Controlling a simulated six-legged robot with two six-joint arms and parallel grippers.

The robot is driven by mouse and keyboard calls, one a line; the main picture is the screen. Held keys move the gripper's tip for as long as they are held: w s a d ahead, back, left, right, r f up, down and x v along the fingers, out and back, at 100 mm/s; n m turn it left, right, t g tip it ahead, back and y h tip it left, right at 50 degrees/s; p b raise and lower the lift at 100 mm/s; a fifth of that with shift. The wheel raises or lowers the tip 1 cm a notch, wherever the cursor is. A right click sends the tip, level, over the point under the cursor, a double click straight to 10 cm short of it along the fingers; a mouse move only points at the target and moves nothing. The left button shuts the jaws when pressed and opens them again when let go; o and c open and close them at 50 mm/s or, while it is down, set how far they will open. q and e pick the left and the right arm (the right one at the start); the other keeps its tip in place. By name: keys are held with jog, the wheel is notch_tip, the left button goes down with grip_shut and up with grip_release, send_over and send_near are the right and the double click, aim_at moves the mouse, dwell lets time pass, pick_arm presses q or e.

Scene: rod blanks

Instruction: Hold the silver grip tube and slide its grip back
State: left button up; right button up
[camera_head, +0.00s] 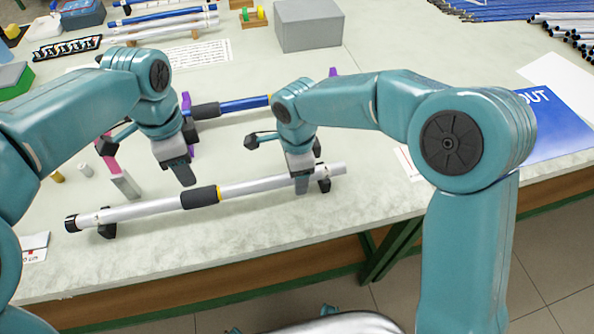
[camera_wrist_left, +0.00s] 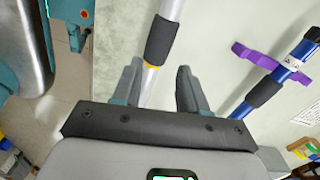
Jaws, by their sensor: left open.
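The silver grip tube (camera_head: 258,187) lies across small black stands on the table, black-capped at its left end. Its black grip (camera_head: 200,197), with a yellow ring at its right edge, sits near mid-tube. My left gripper (camera_head: 182,172) is open and empty, above and behind the grip. In the left wrist view the grip (camera_wrist_left: 162,42) shows ahead of the left gripper's fingers (camera_wrist_left: 160,75), and bare silver tube shows between them. My right gripper (camera_head: 303,182) is at the tube's right part, its near finger across it. The far finger is hidden, so its closure is unclear.
A blue tube (camera_head: 240,104) with a black grip lies behind on purple stands (camera_head: 187,103). A grey box (camera_head: 309,26) stands further back. A small grey block (camera_head: 126,185) and small cylinders are behind the silver tube's left half. The table's front edge is close.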

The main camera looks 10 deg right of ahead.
jog(key=c, duration=1.2)
pick_arm(q)
jog(key=o, duration=0.6)
jog(key=shift+c, duration=0.2)
pick_arm(e)
jog(key=shift+o, duration=0.2)
pick_arm(q)
jog(key=shift+d+m, duration=0.1)
jog(key=shift+m, duration=0.2)
jog(key=shift+s+d+m+h, duration=0.3)
jog(key=shift+d+m+h, duration=0.65)
jog(key=shift+m, duration=0.25)
jog(key=a+h, duration=0.1)
jog(key=h, duration=0.1)
jog(key=n, duration=0.1)
send_near(199, 192)
pick_arm(e)
jog(key=shift+a, duration=0.15)
pick_arm(q)
jog(key=shift+h, duration=0.35)
jog(key=x, duration=1)
jog(key=shift+a+f, duration=0.15)
jog(key=shift+f, duration=0.3)
